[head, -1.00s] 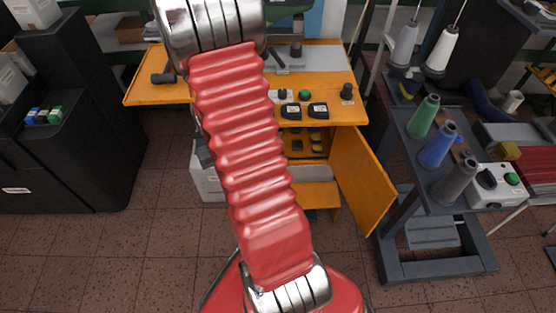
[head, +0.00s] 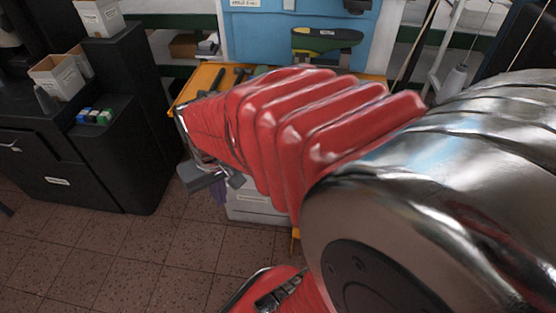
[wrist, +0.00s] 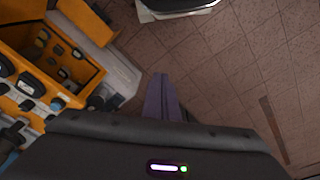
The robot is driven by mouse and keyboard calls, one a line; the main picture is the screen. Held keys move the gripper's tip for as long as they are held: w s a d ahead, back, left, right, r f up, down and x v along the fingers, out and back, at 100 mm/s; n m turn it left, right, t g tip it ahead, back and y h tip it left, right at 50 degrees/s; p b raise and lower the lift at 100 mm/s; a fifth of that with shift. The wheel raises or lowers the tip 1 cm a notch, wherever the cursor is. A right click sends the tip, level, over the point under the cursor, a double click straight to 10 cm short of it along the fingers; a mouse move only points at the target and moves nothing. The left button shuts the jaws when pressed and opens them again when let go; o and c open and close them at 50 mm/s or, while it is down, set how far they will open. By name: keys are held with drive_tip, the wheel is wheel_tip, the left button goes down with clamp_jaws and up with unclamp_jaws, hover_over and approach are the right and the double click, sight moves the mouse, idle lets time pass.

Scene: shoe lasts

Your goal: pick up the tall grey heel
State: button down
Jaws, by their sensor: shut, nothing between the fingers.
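My gripper (wrist: 162,78) points down in the wrist view, its purple-grey fingers together with nothing between them. It also shows in the head view (head: 218,198), partly hidden by my arm, left of the middle in front of the orange bench. Several small dark and grey pieces lie in and around an orange compartment (wrist: 90,75) left of my gripper in the wrist view. I cannot tell which of them, if any, is the tall grey heel. In the head view my arm hides most of the bench top.
An orange bench (head: 197,82) stands behind my arm, with a white box (head: 255,207) below. A black cabinet (head: 75,165) with white cartons (head: 58,78) and small coloured items stands at the left. Brown tiled floor (wrist: 235,80) is open right of my gripper.

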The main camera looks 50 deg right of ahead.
drive_tip(key=s+a+r+n+t, duration=0.3)
drive_tip(key=a+r+t, duration=0.1)
drive_tip(key=a+r, duration=0.5)
wheel_tip(320, 180, up, 2)
drive_tip(key=shift+a+r, duration=0.1)
drive_tip(key=shift+a, duration=0.1)
drive_tip(key=c, duration=2.5)
unclamp_jaws()
drive_tip(key=shift+c, duration=0.2)
